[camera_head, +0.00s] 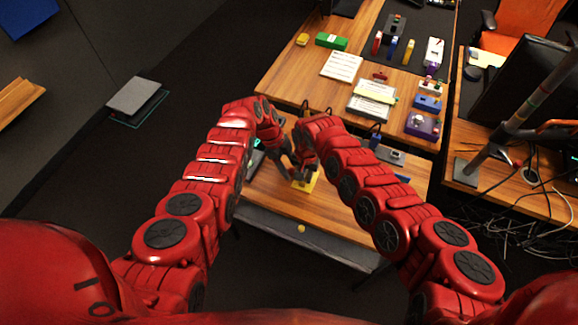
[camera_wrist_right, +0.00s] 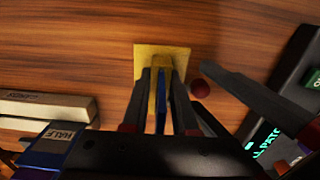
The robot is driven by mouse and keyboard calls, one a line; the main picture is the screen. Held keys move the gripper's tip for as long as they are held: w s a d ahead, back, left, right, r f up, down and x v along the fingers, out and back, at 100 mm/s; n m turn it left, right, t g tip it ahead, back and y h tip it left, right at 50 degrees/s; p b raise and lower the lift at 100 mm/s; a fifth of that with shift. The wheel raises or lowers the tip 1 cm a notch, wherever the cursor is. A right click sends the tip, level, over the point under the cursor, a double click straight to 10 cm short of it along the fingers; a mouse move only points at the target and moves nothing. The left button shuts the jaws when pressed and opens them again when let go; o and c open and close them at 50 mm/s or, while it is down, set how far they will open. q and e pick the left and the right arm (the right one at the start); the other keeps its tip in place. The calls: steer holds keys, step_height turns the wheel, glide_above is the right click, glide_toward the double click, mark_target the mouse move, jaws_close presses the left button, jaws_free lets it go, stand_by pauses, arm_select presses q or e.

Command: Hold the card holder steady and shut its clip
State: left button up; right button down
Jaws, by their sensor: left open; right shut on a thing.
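The card holder (camera_head: 304,185) is yellow and stands on the desk near its front edge. In the right wrist view its square yellow base (camera_wrist_right: 146,56) lies flat on the wood, with a yellow upright and a blue part above it. My right gripper (camera_wrist_right: 162,78) is shut on the upright part, one finger on each side; it also shows in the head view (camera_head: 307,171).
A long pale box (camera_wrist_right: 48,107) and a blue box marked HALF (camera_wrist_right: 50,148) lie left in the right wrist view. A dark device with green lettering (camera_wrist_right: 290,95) lies right. Behind, the far desk carries a green box (camera_head: 331,41) and papers (camera_head: 341,67).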

arm_select(q)
jaws_close()
stand_by(0.3)
steer(key=shift+d+f+n, duration=0.1)
steer(key=shift+n, duration=0.2)
steer(key=shift+s+d+n+t, duration=0.1)
steer(key=shift+s+n+t, duration=0.2)
steer(key=shift+n, duration=0.2)
jaws_free()
